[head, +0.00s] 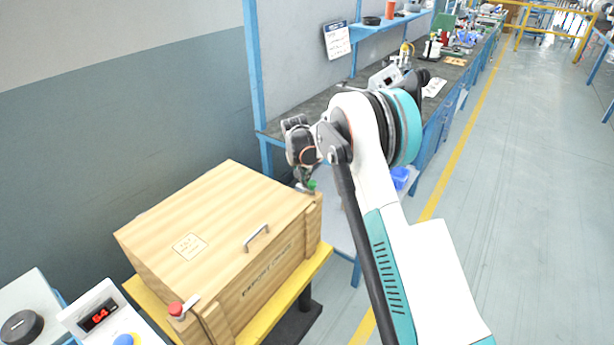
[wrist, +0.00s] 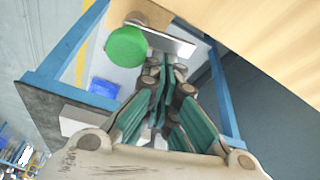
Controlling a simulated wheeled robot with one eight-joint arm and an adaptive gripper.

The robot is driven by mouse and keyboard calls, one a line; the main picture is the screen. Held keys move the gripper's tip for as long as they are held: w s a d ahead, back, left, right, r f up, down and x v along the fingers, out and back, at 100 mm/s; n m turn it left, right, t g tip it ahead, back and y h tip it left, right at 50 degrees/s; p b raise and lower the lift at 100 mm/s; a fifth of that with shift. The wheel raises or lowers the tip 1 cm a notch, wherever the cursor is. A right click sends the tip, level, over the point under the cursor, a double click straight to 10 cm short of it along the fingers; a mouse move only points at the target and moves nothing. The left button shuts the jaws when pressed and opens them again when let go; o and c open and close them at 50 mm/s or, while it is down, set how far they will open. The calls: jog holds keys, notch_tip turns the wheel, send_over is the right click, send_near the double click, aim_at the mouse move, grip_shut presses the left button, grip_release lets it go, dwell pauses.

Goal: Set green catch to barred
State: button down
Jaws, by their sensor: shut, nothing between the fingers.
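The green catch (wrist: 127,47) has a round green knob and a flat pale metal bar, at the edge of the wooden crate in the wrist view. Its bar points from the knob to the right, over the crate's edge. In the head view the green knob (head: 312,185) shows small at the crate's far right corner, partly hidden by my gripper. My gripper (wrist: 166,66) is shut and empty, its fingertips right beside the bar. I cannot tell whether they touch it. In the head view my gripper (head: 306,176) hangs above that corner.
The wooden crate (head: 215,215) with a metal lid handle (head: 256,238) stands on a yellow-edged stand (head: 318,262). A red catch (head: 176,309) is at its near corner. A workbench (head: 310,108) runs behind my arm. The aisle floor at right is clear.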

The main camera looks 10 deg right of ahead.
aim_at(298, 186)
jog(key=n, duration=0.2)
jog(key=s+a+n+y, duration=0.1)
jog(key=n, duration=0.1)
jog(key=a+n+y, duration=0.1)
jog(key=n, duration=0.1)
jog(key=shift+s+t+p, duration=0.2)
jog(key=shift+t+p, duration=0.1)
jog(key=n, duration=0.2)
jog(key=s+n+y, duration=0.1)
jog(key=shift+a+n, duration=0.4)
jog(key=shift+s+a+n+y, duration=0.2)
jog(key=shift+s+n+y, duration=0.35)
jog(key=shift+n, duration=0.65)
jog(key=shift+s+d, duration=0.1)
jog(key=shift+d, duration=0.1)
